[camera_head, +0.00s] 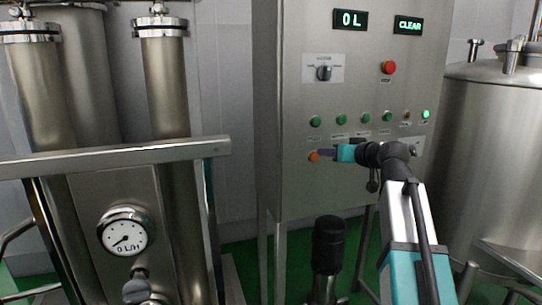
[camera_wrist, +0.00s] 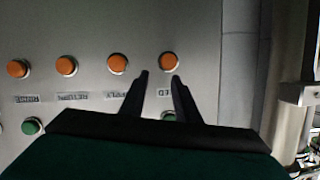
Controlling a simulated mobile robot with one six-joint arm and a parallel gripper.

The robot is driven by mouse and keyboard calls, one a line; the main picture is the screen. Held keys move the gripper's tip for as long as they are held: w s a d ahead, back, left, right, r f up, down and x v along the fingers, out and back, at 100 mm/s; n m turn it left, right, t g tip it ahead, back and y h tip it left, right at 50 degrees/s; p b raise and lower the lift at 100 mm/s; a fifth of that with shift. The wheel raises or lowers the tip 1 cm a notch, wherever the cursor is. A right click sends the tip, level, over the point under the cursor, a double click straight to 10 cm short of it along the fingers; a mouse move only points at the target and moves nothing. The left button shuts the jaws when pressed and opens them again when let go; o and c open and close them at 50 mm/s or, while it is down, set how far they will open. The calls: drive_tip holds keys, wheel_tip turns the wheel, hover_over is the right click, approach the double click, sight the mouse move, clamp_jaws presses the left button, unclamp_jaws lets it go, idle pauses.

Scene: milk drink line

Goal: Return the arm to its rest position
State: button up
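My arm reaches up from the lower right in the head view to the front of the steel control cabinet (camera_head: 285,110). My gripper (camera_head: 322,155) points left, with its tip close beside an orange button (camera_head: 314,156) low on the panel. In the wrist view, the two dark fingers of my gripper (camera_wrist: 161,76) stand apart with nothing between them. An orange button (camera_wrist: 169,61) shows just beyond the right fingertip. I cannot tell whether a fingertip touches it. A green button (camera_wrist: 169,116) is partly hidden behind the fingers.
The panel carries a red button (camera_head: 388,67), a selector (camera_head: 323,73), a row of green buttons and displays reading "0 L" and "CLEAR". A rail (camera_head: 120,157) and a gauge (camera_head: 125,232) reading "0 L/H" stand left. A steel tank (camera_head: 485,150) stands close at right.

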wheel_tip(320, 180, down, 15)
drive_tip(key=w+a+g, duration=0.2)
drive_tip(key=s+a+f+g, duration=0.2)
drive_tip(key=s+f, duration=0.2)
drive_tip(key=f, duration=0.9)
drive_tip(key=s+a+f+g+h+p, duration=0.1)
drive_tip(key=s+f+g, duration=0.3)
drive_tip(key=f, duration=0.9)
drive_tip(key=s+a+f+g, duration=0.15)
drive_tip(key=s+f, duration=0.35)
drive_tip(key=f, duration=0.8)
drive_tip(key=s+f+m+g+h, duration=0.15)
drive_tip(key=s+f+g, duration=0.35)
drive_tip(key=s+f, duration=1.65)
drive_tip(key=s+d+f+g+h, duration=0.1)
drive_tip(key=s+d+g, duration=0.1)
drive_tip(key=s, duration=0.7)
drive_tip(key=s+d+f+m+g+h+p, duration=0.1)
drive_tip(key=s+d+f+g+h, duration=0.1)
drive_tip(key=s, duration=0.8)
drive_tip(key=shift+s+d, duration=0.3)
drive_tip(key=shift+d, duration=0.15)
drive_tip(key=shift+g+h, duration=0.25)
